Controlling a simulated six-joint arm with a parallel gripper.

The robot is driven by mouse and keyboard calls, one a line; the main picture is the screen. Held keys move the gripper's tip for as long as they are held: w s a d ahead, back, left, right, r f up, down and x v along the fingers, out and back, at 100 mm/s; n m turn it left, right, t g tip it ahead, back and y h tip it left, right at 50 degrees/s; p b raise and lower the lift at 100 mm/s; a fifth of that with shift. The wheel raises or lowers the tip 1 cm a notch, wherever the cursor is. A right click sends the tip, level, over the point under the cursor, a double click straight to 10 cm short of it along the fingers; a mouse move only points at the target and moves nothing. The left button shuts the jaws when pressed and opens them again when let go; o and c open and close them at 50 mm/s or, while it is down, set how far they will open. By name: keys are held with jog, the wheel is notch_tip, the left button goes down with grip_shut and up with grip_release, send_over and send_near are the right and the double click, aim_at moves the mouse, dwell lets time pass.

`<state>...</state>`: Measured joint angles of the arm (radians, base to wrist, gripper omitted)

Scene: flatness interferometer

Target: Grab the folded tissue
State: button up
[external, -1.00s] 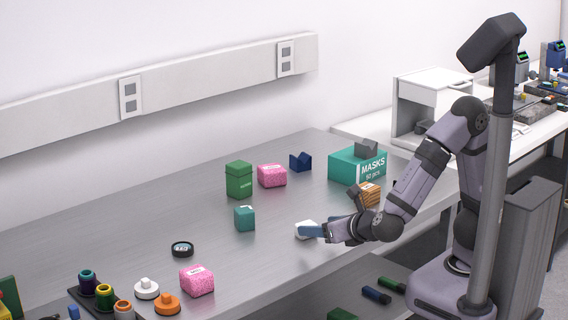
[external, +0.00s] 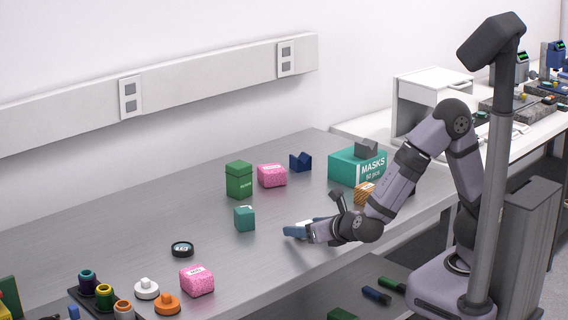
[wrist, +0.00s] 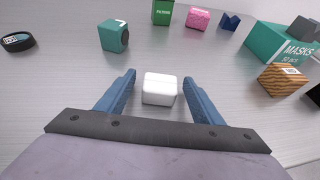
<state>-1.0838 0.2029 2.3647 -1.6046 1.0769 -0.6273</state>
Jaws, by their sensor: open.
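The folded tissue is a small white rounded block (wrist: 159,89) lying on the grey bench. In the wrist view it sits between the two blue fingers of my gripper (wrist: 159,75), with a gap on each side. My gripper is open and low over the bench. In the external view my gripper (external: 294,231) reaches over the bench near its front edge. Its near finger hides most of the tissue there, with only a bit of white showing behind it.
A teal box (external: 244,218), green box (external: 239,180) and pink pack (external: 272,176) stand beyond the gripper. An orange patterned box (wrist: 283,80) and the teal masks box (wrist: 270,40) are to the right. A black round item (external: 182,249) lies left. Bench around the tissue is clear.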

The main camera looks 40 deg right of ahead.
jog(key=shift+w+f, duration=0.1)
jog(key=shift+w, duration=0.15)
jog(key=c, duration=1.1)
notch_tip(320, 180, up, 10)
jog(key=shift+r+p, duration=0.1)
jog(key=shift+p, duration=0.65)
